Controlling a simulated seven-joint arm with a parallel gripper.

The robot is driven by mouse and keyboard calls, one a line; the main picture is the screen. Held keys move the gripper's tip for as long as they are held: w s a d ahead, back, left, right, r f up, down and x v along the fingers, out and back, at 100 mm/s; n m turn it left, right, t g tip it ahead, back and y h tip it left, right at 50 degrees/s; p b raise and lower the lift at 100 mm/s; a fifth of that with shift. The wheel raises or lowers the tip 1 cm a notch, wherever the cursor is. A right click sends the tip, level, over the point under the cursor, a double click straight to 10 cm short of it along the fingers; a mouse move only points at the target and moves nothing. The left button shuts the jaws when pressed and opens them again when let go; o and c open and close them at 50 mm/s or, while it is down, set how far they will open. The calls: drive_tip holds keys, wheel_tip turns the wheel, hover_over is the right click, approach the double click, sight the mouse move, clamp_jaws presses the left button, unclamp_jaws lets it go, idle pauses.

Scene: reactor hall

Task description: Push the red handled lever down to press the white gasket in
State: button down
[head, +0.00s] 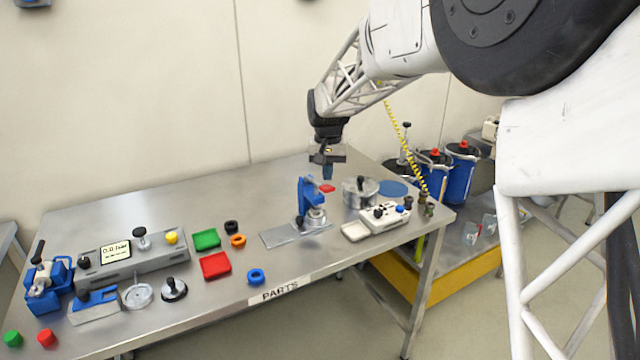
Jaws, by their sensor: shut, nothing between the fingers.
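The blue lever press (304,197) stands upright on a grey metal base plate (283,236), right of the table's middle. Its red handle (327,188) sticks out to the right from the top of the press. A small round light-coloured piece (317,214) sits on a metal holder under the lever; it is too small to tell for sure whether it is the white gasket or how deep it sits. My gripper (327,176) points down with its fingers shut and empty, just above the red handle. I cannot tell whether the fingertips touch it.
Right of the press stand a metal pot (360,190) and a white control box (384,217). Left are a red tray (216,265), a green tray (207,239), coloured rings and a grey console (130,262). The table behind the press is clear.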

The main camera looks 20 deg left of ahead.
drive_tip(key=shift+r, duration=0.1)
drive_tip(key=shift+r, duration=2.4)
drive_tip(key=shift+d+r, duration=0.1)
drive_tip(key=shift+d, duration=0.1)
drive_tip(key=s+d+r+m+t, duration=0.1)
drive_tip(key=s+d+r, duration=0.1)
drive_tip(key=s+d, duration=0.9)
drive_tip(key=s+d+r+m, duration=0.1)
drive_tip(key=s+d+r, duration=0.2)
drive_tip(key=s+d, duration=0.75)
drive_tip(key=s+d+f, duration=0.4)
drive_tip(key=s+d, duration=0.5)
drive_tip(key=s, duration=0.2)
drive_tip(key=s+d+f+m+t, duration=0.1)
drive_tip(key=s+d+f, duration=0.3)
drive_tip(key=s+d, duration=0.5)
drive_tip(key=shift+s+d+f+t, duration=0.2)
drive_tip(key=shift+s+t, duration=0.1)
drive_tip(key=shift+s, duration=0.8)
